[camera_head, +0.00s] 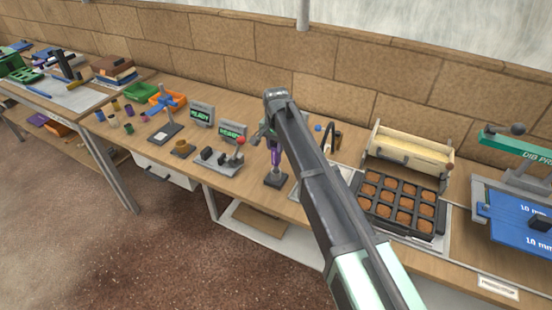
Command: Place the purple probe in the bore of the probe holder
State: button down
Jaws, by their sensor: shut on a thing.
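The purple probe (275,157) is upright near the middle of the bench, just left of my forearm. My gripper (272,143) is at its upper end, shut on it; the arm partly hides the fingers. Below the probe is a small dark square block with a grey upright part, which looks like the probe holder (276,181). The probe's lower end lines up with the holder's top. At this size I cannot tell whether the tip is inside the bore or just above it.
Left of the holder stand a grey switch box with a red-knobbed lever (218,160) and two green-lit displays (202,114). A dark tray of brown plugs (400,204) and a cream roller unit (410,152) lie to the right. My arm hides some bench.

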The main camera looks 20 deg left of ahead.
jog(key=shift+f+b, duration=0.9)
jog(key=shift+f, duration=0.8)
jog(key=c, duration=0.9)
grip_release()
jog(key=shift+r, duration=0.15)
notch_tip(320, 180, up, 13)
jog(key=p, duration=1.3)
jog(key=shift+f, duration=0.25)
jog(key=shift+f, duration=0.1)
